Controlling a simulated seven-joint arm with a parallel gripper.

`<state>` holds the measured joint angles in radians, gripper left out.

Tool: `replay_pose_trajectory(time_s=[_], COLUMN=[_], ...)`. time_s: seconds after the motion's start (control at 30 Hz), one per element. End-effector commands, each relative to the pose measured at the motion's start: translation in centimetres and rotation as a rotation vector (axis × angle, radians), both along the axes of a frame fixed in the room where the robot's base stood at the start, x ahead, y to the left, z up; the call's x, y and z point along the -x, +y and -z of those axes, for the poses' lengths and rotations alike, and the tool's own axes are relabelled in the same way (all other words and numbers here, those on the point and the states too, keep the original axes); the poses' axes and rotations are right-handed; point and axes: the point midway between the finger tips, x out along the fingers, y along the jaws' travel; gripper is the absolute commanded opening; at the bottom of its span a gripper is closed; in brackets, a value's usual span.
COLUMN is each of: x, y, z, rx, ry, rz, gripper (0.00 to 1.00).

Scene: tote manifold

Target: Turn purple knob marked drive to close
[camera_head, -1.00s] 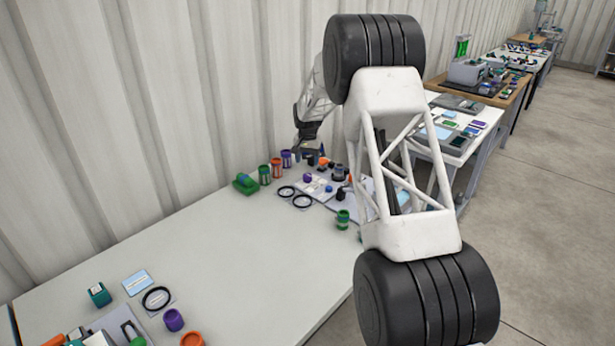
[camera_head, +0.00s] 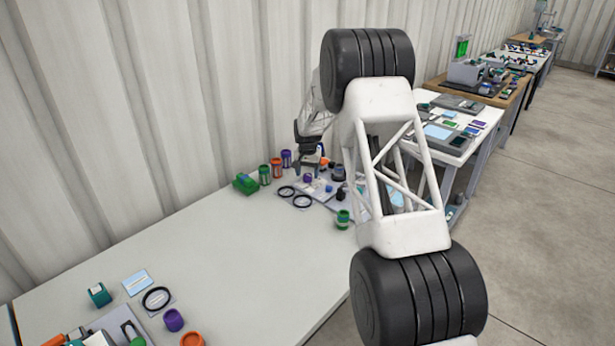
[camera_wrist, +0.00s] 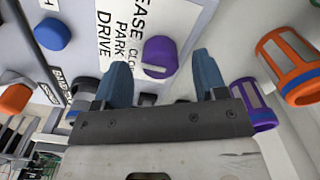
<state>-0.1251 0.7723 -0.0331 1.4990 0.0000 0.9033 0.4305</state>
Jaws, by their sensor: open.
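The purple knob (camera_wrist: 160,57) shows in the wrist view on a light grey panel (camera_wrist: 195,20), beside a label (camera_wrist: 112,38) with the words "PARK" and "DRIVE". My gripper (camera_wrist: 158,75) is open, with its two blue-grey fingers apart. The knob appears between and just beyond the fingertips, and nothing is held. Whether a finger touches the knob cannot be told. In the head view my gripper (camera_head: 307,165) is low over the far end of the white table, above the panel, and partly covers it.
In the wrist view a blue knob (camera_wrist: 52,34) and an orange knob (camera_wrist: 14,98) are at left. An orange container (camera_wrist: 290,65) and a purple container (camera_wrist: 252,104) stand at right. In the head view a green block (camera_head: 245,183) is left of the panel; the near table (camera_head: 220,250) has clear space.

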Motion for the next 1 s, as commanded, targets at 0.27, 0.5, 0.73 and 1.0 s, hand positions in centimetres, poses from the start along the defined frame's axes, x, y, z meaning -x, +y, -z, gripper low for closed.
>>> replay_pose_trajectory(time_s=[0.27, 0.5, 0.73, 1.0], x=[0.0, 0.0, 0.0, 0.0], y=[0.0, 0.0, 0.0, 0.0], z=[1.7, 1.7, 1.8, 1.7], rx=[0.0, 0.0, 0.0, 0.0], ry=[0.0, 0.0, 0.0, 0.0], rz=[0.0, 0.0, 0.0, -0.002], gripper=[0.65, 0.65, 0.38, 0.16])
